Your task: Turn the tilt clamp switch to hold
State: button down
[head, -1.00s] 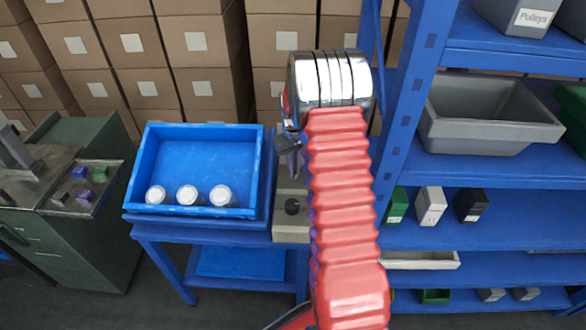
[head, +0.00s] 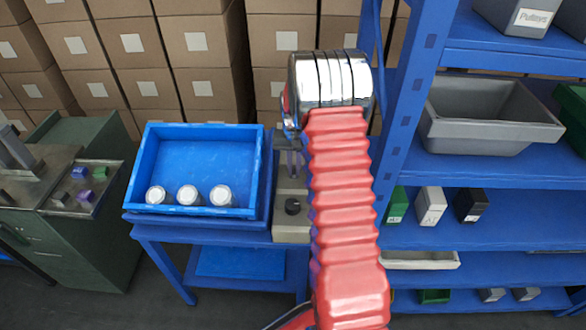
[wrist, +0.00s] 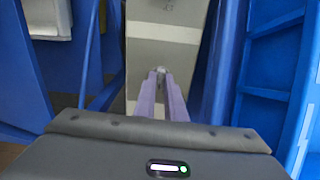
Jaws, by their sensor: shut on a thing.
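A beige control box (head: 291,232) stands at the right end of the blue table, partly hidden by my red arm. It carries a round black knob (head: 292,207). My gripper (head: 292,172) is over the box's far part in the head view. In the wrist view, the two purple fingers of my gripper (wrist: 160,72) are close together on a small light-grey piece at the box face (wrist: 162,58). This appears to be the tilt clamp switch (wrist: 160,69), mostly hidden between the fingertips. Its setting cannot be read.
A blue tray (head: 142,172) with three white-topped cylinders (head: 188,195) sits left of the box. A blue shelf rack (head: 404,130) with bins stands close on the right. Stacked cartons (head: 205,60) fill the back. A green cabinet (head: 90,240) is at the left.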

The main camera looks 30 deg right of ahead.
jog(key=m, duration=0.5)
jog(key=shift+w+a+m, duration=0.1)
jog(key=shift+a+m, duration=0.15)
jog(key=shift+m, duration=0.05)
dwell(0.4)
jog(key=c, duration=1.8)
grip_release()
jog(key=shift+d, duration=0.1)
jog(key=shift+r, duration=0.1)
notch_tip(320, 180, up, 14)
jog(key=shift+f, duration=0.2)
